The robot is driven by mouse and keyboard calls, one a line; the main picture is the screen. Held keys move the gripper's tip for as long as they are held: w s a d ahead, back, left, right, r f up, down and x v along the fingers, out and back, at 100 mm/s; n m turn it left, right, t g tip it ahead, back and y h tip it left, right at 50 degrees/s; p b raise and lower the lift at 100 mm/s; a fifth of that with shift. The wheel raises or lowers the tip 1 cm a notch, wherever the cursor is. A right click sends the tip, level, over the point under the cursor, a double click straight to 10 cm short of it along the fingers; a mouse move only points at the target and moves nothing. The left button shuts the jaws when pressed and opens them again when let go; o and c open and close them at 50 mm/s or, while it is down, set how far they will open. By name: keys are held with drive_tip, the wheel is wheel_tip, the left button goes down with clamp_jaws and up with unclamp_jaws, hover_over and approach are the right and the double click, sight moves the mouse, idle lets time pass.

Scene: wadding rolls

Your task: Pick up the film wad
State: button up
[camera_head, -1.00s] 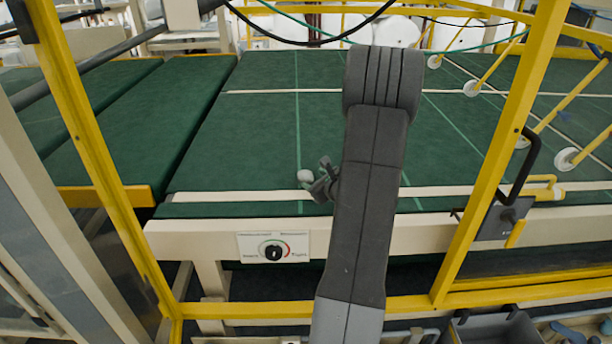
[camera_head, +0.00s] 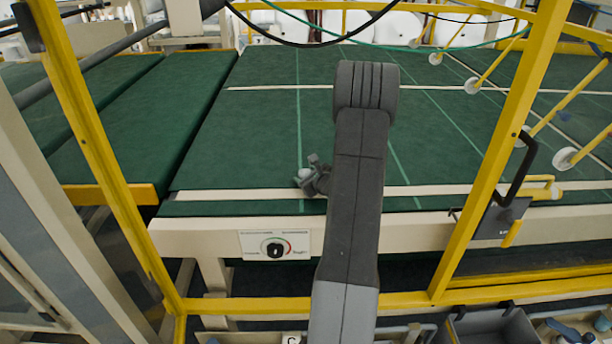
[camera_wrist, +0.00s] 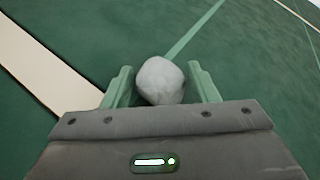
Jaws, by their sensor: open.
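The film wad (camera_wrist: 160,82) is a small, pale grey, roundish lump on the green belt surface (camera_wrist: 100,35). In the wrist view it sits between the two green fingers of my gripper (camera_wrist: 162,88), with a narrow gap on each side. The fingers are open. In the head view my gripper (camera_head: 312,178) is low over the front edge of the green surface, left of my arm. The wad (camera_head: 303,173) shows only in small part there, mostly hidden by the gripper.
A cream strip (camera_wrist: 40,60) runs along the belt's front. Yellow frame posts (camera_head: 500,150) stand left and right of my arm. Yellow rods with white discs (camera_head: 565,158) reach over the belt at right. A dial panel (camera_head: 275,246) is on the front beam.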

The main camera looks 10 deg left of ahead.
sight(307, 172)
drive_tip(key=c, duration=0.7)
wheel_tip(307, 172, up, 10)
